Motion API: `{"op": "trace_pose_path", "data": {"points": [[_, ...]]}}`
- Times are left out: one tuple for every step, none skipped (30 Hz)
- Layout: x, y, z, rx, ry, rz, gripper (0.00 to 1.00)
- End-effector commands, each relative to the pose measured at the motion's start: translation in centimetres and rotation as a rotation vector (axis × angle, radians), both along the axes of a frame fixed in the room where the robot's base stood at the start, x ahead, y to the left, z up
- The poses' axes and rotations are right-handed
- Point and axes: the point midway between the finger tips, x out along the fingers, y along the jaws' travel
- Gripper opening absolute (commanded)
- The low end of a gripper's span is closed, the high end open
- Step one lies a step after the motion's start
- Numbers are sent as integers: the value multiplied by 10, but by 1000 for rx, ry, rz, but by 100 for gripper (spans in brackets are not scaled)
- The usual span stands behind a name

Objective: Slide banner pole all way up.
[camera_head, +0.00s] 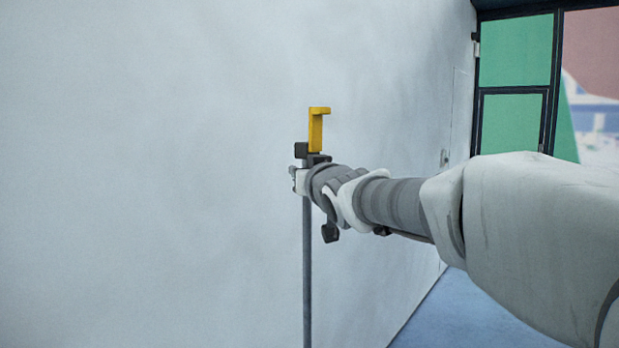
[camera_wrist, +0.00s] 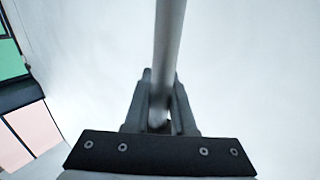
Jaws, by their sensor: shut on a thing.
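The banner pole (camera_head: 307,270) is a thin grey upright rod in front of the pale wall in the head view. Its lower end runs out of the picture. In the wrist view the pole (camera_wrist: 169,45) runs from the top edge down between the fingers. My gripper (camera_head: 299,180) is shut on the pole near its visible upper end; the fingers also show in the wrist view (camera_wrist: 160,112). A yellow hook-shaped bracket (camera_head: 316,132) stands just above my gripper, with a dark block (camera_head: 301,150) beside its base. My gripper partly hides where the pole and bracket meet.
The pale wall (camera_head: 150,170) fills the left and middle. A dark-framed door or window with green panels (camera_head: 515,50) stands at the back right. Blue floor (camera_head: 460,315) shows at lower right. My arm covers much of the right side.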

Motion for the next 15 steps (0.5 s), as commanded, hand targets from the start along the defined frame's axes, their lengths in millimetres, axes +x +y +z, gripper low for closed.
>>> {"op": "trace_pose_path", "data": {"points": [[0, 0, 19, 2, -6, 1, 0], [0, 0, 23, 1, -6, 1, 0], [0, 0, 28, 1, -5, 1, 0], [0, 0, 31, 1, -5, 1, 0], [0, 0, 34, 1, -5, 1, 0], [0, 0, 38, 1, -5, 1, 0], [0, 0, 40, 2, -5, 0, 0], [0, 0, 42, 2, -5, 0, 0], [0, 0, 44, 2, -5, 0, 0], [0, 0, 46, 2, -5, 0, 0], [0, 0, 47, 2, -5, 0, 0], [0, 0, 48, 3, -4, 0, 0], [0, 0, 49, 2, -5, 0, 0], [0, 0, 49, 2, -5, 0, 0], [0, 0, 49, 2, -5, 0, 0]]}}
